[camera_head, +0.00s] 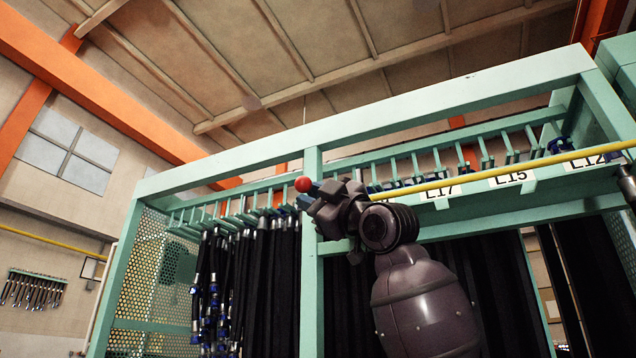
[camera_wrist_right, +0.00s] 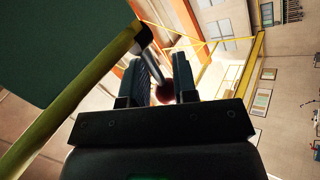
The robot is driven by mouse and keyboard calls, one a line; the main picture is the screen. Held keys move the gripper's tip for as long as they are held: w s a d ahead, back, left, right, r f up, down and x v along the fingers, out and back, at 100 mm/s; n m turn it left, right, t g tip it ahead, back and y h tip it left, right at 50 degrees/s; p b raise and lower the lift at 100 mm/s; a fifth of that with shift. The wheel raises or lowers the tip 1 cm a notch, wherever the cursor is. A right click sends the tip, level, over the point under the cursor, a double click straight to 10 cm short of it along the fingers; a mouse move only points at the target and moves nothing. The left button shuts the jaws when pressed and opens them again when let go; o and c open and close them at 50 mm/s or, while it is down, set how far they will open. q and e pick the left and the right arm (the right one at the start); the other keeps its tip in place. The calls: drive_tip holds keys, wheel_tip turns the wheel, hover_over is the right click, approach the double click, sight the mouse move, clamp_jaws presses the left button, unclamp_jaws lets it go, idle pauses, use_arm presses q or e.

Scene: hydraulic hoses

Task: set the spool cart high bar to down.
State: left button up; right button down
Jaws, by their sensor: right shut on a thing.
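A yellow bar (camera_head: 500,178), which looks like the spool cart high bar, runs from behind my right gripper to the right edge in the head view. In the right wrist view the yellow bar (camera_wrist_right: 75,110) slants up the left side to a dark end piece. A short grey rod with a red ball knob (camera_wrist_right: 165,93) joins that end and lies between my fingers. My right gripper (camera_wrist_right: 160,85) is shut on this handle. In the head view the right gripper (camera_head: 322,196) is beside the red knob (camera_head: 303,184). The cart's base is out of view. My left gripper is not in view.
A green hose rack (camera_head: 313,270) stands close behind my right arm, with black hoses (camera_head: 270,290) hanging from its hooks and labels such as L17 and L15 (camera_head: 511,178). A perforated panel (camera_head: 150,270) closes its left side. Open space lies left of the rack.

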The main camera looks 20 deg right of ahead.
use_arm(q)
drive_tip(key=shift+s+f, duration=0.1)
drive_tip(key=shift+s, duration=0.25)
use_arm(e)
drive_tip(key=shift+s+a+f+n+g+y, duration=0.1)
drive_tip(key=shift+f+n+y, duration=0.15)
drive_tip(key=shift+f, duration=0.3)
drive_tip(key=shift+w+a+f+n+g+y, duration=0.1)
drive_tip(key=shift+f+n+y, duration=0.1)
drive_tip(key=shift+f, duration=0.3)
drive_tip(key=shift+s+a+f+n+g+y, duration=0.15)
drive_tip(key=shift+f+n, duration=0.1)
drive_tip(key=shift+f, duration=0.3)
drive_tip(key=shift+d, duration=0.1)
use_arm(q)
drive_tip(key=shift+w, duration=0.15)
use_arm(e)
drive_tip(key=c, duration=1.1)
unclamp_jaws()
drive_tip(key=shift+o, duration=1.4)
drive_tip(key=shift+s+a+r, duration=0.2)
drive_tip(key=shift+a, duration=0.15)
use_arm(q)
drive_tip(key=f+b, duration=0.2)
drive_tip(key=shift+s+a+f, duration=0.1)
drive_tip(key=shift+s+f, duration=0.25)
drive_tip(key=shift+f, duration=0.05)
use_arm(e)
drive_tip(key=v, duration=1.1)
